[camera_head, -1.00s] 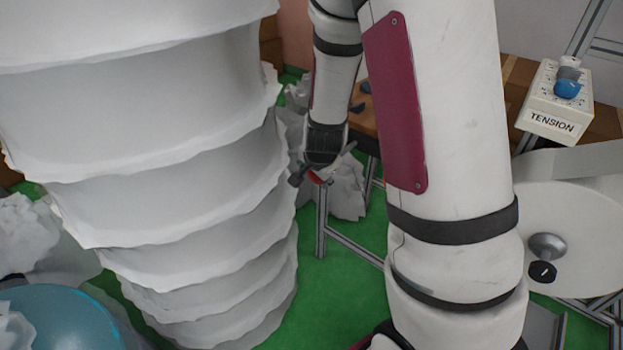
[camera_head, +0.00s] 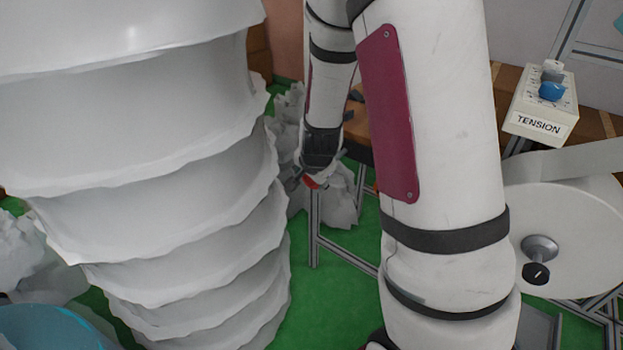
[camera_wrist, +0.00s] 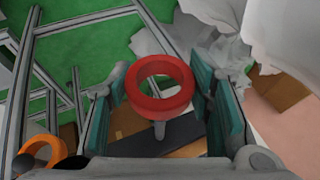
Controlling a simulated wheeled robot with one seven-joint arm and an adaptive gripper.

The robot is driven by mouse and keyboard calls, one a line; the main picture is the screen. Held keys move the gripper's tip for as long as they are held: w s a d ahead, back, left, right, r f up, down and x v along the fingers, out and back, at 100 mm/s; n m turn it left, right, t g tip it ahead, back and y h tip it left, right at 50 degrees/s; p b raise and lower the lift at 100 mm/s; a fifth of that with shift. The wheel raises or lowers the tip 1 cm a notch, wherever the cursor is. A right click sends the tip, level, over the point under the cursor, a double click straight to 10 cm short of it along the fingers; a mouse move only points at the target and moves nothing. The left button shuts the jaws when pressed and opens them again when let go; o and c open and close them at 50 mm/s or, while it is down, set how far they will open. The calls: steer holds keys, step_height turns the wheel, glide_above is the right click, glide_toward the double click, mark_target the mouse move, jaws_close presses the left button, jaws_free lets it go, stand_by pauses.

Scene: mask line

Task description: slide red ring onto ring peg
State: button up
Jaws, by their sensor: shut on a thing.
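The red ring (camera_wrist: 160,84) is held between the finger pads of my gripper (camera_wrist: 160,105) in the wrist view. My gripper is shut on it, with a pad on either side. A short grey post (camera_wrist: 159,130), which may be the ring peg, shows just below the ring's near rim, over a dark flat piece (camera_wrist: 158,141). I cannot tell whether the post touches the ring. In the head view, my gripper (camera_head: 314,176) points downward and a bit of the red ring (camera_head: 312,183) shows at its tip. The peg cannot be made out there.
An orange ring (camera_wrist: 42,150) lies at lower left in the wrist view. A tall white pleated stack (camera_head: 170,200) stands close left of my arm. A metal frame (camera_head: 316,235) is below my gripper. The TENSION box (camera_head: 540,105) and a white roll (camera_head: 570,225) are right.

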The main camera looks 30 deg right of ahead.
steer(key=shift+d, duration=0.1)
steer(key=shift+w+d+b, duration=0.3)
steer(key=shift+d+b, duration=0.2)
steer(key=shift+d, duration=0.25)
steer(key=shift+w+d+b, duration=0.3)
steer(key=shift+d+b, duration=0.2)
steer(key=shift+d, duration=0.25)
steer(key=shift+w+d+b, duration=0.3)
steer(key=shift+d+b, duration=0.2)
steer(key=shift+d, duration=0.25)
steer(key=shift+d, duration=0.1)
steer(key=shift+w+d+b, duration=0.25)
steer(key=shift+d+b, duration=0.25)
steer(key=shift+d, duration=0.2)
steer(key=shift+w+d+b, duration=0.25)
steer(key=shift+d+b, duration=0.2)
steer(key=shift+d, duration=0.2)
steer(key=shift+w+d, duration=0.15)
steer(key=shift+d, duration=0.15)
steer(key=shift+f+b, duration=0.35)
steer(key=shift+b, duration=0.2)
steer(key=o, duration=1.2)
steer(key=shift+r, duration=0.1)
